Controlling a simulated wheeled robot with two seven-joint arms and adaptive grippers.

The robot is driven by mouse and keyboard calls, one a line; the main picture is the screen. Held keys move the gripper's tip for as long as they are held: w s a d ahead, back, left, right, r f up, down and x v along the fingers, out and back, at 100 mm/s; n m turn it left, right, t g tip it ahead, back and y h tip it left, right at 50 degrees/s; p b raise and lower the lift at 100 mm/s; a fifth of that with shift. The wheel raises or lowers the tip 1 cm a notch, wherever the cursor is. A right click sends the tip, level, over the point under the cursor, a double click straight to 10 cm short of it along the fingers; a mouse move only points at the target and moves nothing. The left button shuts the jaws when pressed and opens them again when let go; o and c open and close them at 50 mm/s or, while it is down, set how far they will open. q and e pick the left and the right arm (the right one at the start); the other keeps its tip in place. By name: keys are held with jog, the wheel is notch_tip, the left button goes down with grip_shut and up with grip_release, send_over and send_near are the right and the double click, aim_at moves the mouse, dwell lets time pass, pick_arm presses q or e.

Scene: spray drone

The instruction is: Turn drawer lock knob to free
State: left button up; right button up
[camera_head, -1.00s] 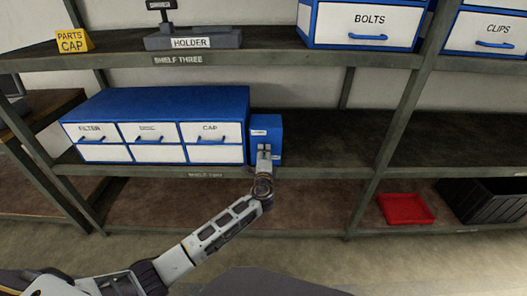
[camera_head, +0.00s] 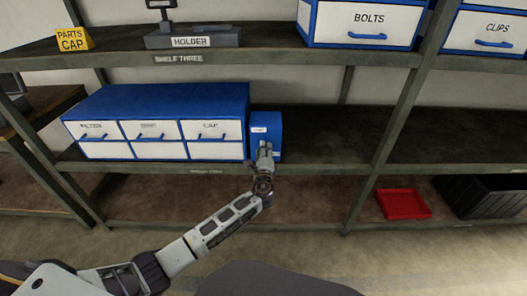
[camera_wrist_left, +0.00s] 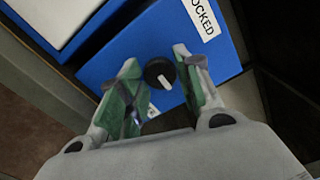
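The blue lock box (camera_head: 267,122) stands on the middle shelf, right of the blue drawer cabinet (camera_head: 170,98). In the left wrist view, its black round knob (camera_wrist_left: 158,73) has a white pointer mark aimed toward the lower right. A white label ending in "OCKED" (camera_wrist_left: 205,17) is above right of the knob, partly cut off. My left gripper (camera_head: 265,147) is in front of the box. In the left wrist view, its green-padded fingers (camera_wrist_left: 158,72) are open, one on each side of the knob, with visible gaps. My right gripper is not in view.
The cabinet's white drawers, marked FILTER, DISC and CAP, are closed. The shelf (camera_head: 325,150) right of the lock box is bare up to the upright post (camera_head: 397,120). A red tray (camera_head: 403,204) and a black crate (camera_head: 485,195) are lower right.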

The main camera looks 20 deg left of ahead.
pick_arm(q)
jog(key=o, duration=0.3)
jog(key=shift+s, duration=0.15)
jog(key=v, duration=1.1)
jog(key=shift+s, duration=0.35)
jog(key=shift+d, duration=0.15)
dwell(0.6)
